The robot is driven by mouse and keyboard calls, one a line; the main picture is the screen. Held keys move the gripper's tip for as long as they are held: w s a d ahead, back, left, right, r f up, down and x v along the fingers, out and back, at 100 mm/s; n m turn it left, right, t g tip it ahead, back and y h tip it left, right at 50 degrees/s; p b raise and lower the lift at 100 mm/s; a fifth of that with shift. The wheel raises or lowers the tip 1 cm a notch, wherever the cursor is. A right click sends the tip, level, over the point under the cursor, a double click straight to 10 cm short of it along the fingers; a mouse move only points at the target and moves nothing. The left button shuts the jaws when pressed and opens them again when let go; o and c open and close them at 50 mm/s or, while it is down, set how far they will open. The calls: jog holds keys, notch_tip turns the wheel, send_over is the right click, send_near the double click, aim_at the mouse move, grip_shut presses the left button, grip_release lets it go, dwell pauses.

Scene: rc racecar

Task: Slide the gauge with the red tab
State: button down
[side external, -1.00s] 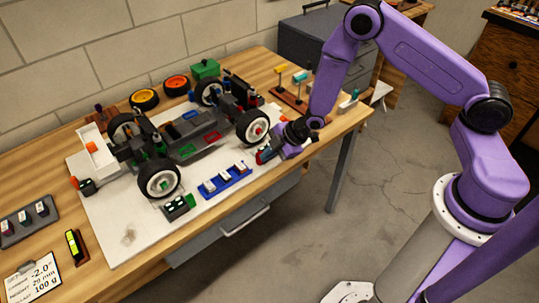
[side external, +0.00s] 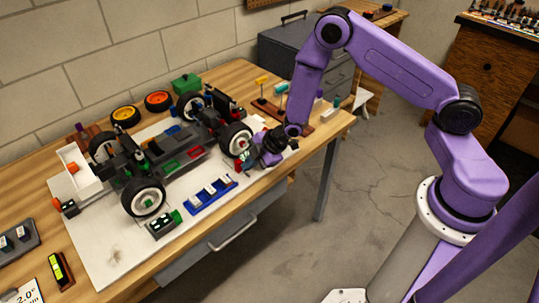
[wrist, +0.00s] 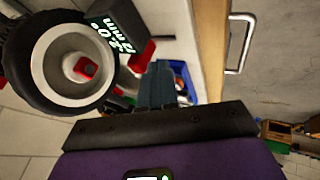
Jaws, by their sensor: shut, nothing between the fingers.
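The gauge with the red tab is a black block with a lit display (wrist: 118,28). In the wrist view it sits at the edge of a car wheel (wrist: 75,65). Its red tab (wrist: 142,54) is just left of my fingers. My gripper (wrist: 160,82) is shut and empty, its fingers close beside the tab; contact cannot be made out. In the side view my gripper (side external: 252,158) is low over the table's front right part, by the car's near right wheel (side external: 235,140). The gauge there is small and largely hidden by the gripper.
The racecar chassis (side external: 165,160) stands on a white board (side external: 105,250). A blue tray (side external: 210,194) and a second gauge with a green tab (side external: 163,224) lie in front of it. A rack with coloured handles (side external: 280,105) is behind my gripper. The table's front edge is close by.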

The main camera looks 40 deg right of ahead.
jog(key=s, duration=0.3)
jog(key=shift+d+r, duration=0.15)
jog(key=shift+r, duration=0.2)
jog(key=s+r+m+g+h, duration=0.2)
jog(key=s+r+g, duration=0.1)
jog(key=s+r, duration=1.3)
jog(key=s+d+r+m+g+h, duration=0.1)
jog(key=s+d+r, duration=0.2)
jog(key=s, duration=0.4)
jog(key=s+d+r+m+g+h, duration=0.1)
jog(key=s+d+r, duration=0.2)
jog(key=s+r, duration=0.3)
jog(key=shift+s+d+g, duration=0.2)
jog(key=shift+s+g, duration=0.1)
jog(key=shift+s, duration=0.5)
